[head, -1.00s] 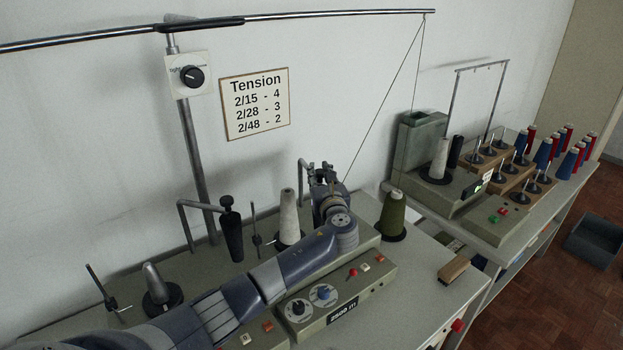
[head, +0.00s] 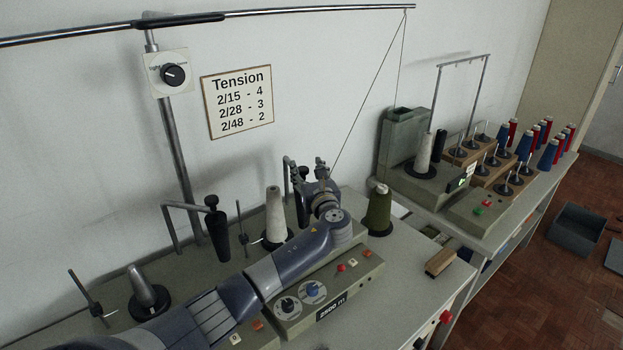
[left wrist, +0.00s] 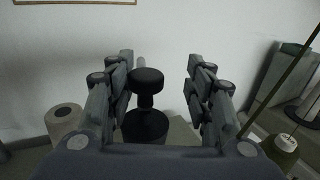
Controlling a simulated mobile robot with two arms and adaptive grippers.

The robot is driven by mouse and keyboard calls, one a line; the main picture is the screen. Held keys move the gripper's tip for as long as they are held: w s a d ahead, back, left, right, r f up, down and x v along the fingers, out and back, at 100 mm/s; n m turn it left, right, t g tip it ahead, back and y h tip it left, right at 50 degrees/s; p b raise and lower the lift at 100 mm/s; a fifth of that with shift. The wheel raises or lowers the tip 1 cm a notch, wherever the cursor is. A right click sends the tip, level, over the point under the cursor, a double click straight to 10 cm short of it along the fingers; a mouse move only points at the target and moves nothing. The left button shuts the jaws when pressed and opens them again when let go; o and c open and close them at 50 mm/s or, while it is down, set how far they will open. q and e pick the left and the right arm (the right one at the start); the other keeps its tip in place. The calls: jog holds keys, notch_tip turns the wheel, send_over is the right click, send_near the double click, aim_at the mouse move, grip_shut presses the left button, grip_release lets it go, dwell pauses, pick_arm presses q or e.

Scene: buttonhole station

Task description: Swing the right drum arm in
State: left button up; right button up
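My left gripper (head: 320,172) reaches over the right-hand winder at the back of the bench. In the left wrist view, its two fingers (left wrist: 168,78) are open, one on each side of a black knob (left wrist: 147,80) on top of a black drum (left wrist: 146,124). The knob is nearer the left finger; I cannot tell whether they touch. In the head view, the right drum arm (head: 289,166) is a bent grey bar left of my gripper; its black drum (head: 303,208) is partly hidden by my gripper. My right gripper is not in view.
A white cone (head: 276,215) stands left of my gripper, a green cone (head: 378,212) right of it. The left drum arm (head: 172,225) bears another black drum (head: 217,236). A thread runs down from the overhead rod (head: 300,11). A wooden block (head: 440,262) lies on the bench.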

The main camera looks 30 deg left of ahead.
pick_arm(q)
jog(key=v, duration=1.2)
jog(key=shift+f, duration=0.1)
